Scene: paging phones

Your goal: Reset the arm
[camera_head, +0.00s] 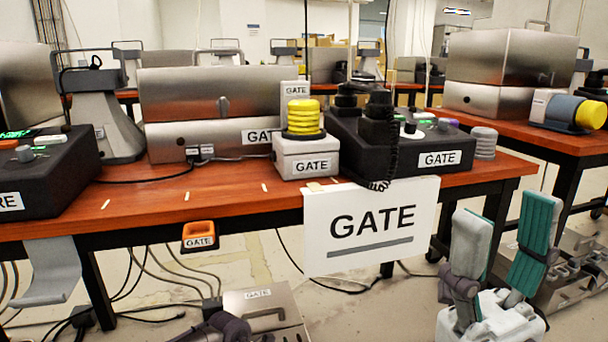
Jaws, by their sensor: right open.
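My right gripper (506,222) is at the lower right, in front of the table. Its two grey and green fingers point up and stand apart, with nothing between them. A dark, rounded part at the bottom edge, left of the middle, looks like part of my left arm or gripper; its fingers do not show. The white GATE sign (370,228) hangs at the table's front edge, left of my right gripper and apart from it. The black GATE phone console (400,150) stands behind the sign, with a handset and coiled cord.
The wooden table (230,200) crosses the view. It holds a yellow-topped GATE box (303,155), steel cases (210,105) and another black console (45,175). An orange GATE tag (199,237) hangs in front. A second table (555,137) stands at the right. Cables lie on the floor.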

